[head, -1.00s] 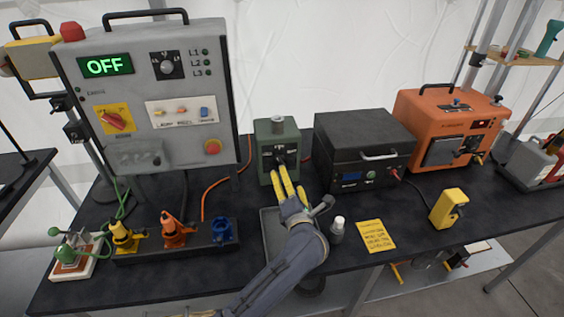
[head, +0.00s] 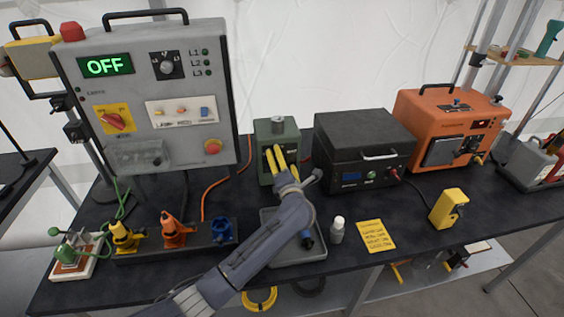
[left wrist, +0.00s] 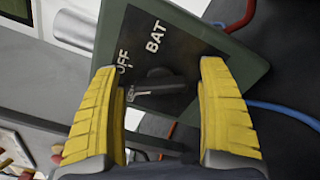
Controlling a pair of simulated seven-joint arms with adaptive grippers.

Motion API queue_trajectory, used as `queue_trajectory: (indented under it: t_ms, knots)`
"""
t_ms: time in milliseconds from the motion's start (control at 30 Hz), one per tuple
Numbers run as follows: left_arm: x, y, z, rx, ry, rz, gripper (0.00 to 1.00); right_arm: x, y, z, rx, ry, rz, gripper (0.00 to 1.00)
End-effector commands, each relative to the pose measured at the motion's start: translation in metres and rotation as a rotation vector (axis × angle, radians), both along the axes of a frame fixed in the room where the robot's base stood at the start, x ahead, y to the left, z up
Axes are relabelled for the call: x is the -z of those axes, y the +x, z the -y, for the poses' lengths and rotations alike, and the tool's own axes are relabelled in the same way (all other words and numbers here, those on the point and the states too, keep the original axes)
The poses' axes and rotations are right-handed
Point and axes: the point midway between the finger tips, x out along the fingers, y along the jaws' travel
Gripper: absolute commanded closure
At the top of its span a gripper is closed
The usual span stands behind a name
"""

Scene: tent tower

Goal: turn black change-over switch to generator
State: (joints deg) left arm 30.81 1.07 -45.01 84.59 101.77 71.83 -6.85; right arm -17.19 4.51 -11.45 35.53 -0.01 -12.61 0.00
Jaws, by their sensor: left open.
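The green box (head: 291,127) stands at the middle back of the bench, with a dark plate on its front. In the left wrist view its plate carries the labels OFF and BAT, and the black change-over switch (left wrist: 160,84) has its grey lever end towards OFF. My left gripper (head: 273,150) is in front of the box; its yellow fingers (left wrist: 158,68) are open, one on each side of the switch. I cannot tell whether they touch it. In the head view the fingers cover most of the switch. A generator label is not readable. My right gripper is not in view.
A grey panel (head: 215,110) showing OFF stands at left, with coloured plugs in a rack (head: 190,245) before it. A black box (head: 350,135) is close on the right. A tray (head: 318,252), a small bottle (head: 338,230) and a yellow note (head: 376,236) lie in front.

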Motion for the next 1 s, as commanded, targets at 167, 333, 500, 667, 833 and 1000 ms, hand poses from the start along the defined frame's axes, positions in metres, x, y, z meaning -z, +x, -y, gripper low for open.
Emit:
queue_trajectory:
  t_ms: [167,333,500,667,833,1000]
  knots:
    - [0.0002,-0.0001,-0.0001,0.0,0.001,0.0,0.24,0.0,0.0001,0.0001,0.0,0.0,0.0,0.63]
    - [0.0002,-0.0002,-0.0001,0.0,0.001,0.0,0.42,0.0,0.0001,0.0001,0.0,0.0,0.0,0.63]
    - [0.0003,-0.0003,0.0,0.0,0.001,0.0,0.61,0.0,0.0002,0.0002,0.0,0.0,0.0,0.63]
    - [-0.0001,-0.0003,0.0004,0.001,0.001,0.0,0.8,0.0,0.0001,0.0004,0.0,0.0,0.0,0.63]
    - [-0.0014,-0.0004,0.0011,0.002,0.001,0.002,1.0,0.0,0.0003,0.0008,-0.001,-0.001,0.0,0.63]
    - [-0.0022,-0.0003,0.0021,0.003,0.001,0.004,1.0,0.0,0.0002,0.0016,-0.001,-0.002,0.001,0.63]
